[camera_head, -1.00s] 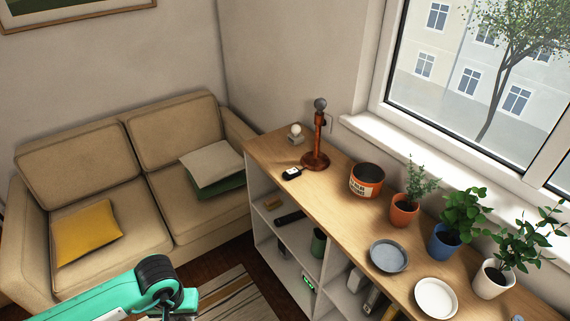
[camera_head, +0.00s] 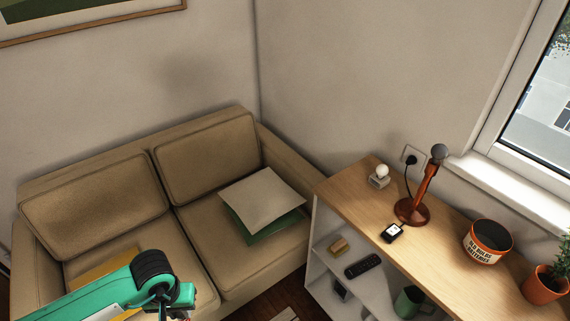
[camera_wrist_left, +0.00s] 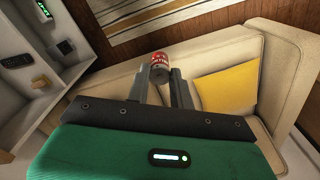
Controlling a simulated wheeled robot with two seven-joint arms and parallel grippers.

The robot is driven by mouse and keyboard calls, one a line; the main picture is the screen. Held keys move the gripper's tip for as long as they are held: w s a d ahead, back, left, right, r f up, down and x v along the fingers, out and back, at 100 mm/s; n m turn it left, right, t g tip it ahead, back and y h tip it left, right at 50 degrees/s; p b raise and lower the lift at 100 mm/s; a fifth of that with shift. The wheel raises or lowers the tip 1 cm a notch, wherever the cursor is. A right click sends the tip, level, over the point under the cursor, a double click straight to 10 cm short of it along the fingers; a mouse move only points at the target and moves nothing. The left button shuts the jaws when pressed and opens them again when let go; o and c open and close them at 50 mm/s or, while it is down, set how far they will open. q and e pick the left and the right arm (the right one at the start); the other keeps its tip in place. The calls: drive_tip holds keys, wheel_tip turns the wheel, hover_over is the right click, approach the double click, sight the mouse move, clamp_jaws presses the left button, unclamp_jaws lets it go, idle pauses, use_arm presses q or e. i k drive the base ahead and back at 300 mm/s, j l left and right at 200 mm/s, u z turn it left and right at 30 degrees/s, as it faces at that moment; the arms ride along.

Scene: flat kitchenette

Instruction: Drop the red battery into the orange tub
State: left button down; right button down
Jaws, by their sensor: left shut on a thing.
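The orange tub (camera_head: 487,244), a round pot with a dark inside and a pale printed label, stands upright on the wooden shelf top at the right of the head view. My left gripper (camera_head: 181,304) is low in the head view, in front of the sofa and far to the left of the tub. In the left wrist view my left gripper (camera_wrist_left: 161,76) is shut on the red battery (camera_wrist_left: 159,64), a small red cylinder with a pale end between the fingertips. I cannot make out the battery clearly in the head view. My right gripper is not in view.
The beige sofa (camera_head: 150,215) fills the left.

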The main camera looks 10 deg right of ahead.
sight(476, 248)
drive_tip(key=i+j+z, duration=0.15)
drive_tip(key=z, duration=0.2)
drive_tip(key=i+j+z, duration=0.1)
drive_tip(key=j+z, duration=0.2)
drive_tip(key=i+j+z, duration=0.1)
drive_tip(key=j+z, duration=0.25)
drive_tip(key=z, duration=1.6)
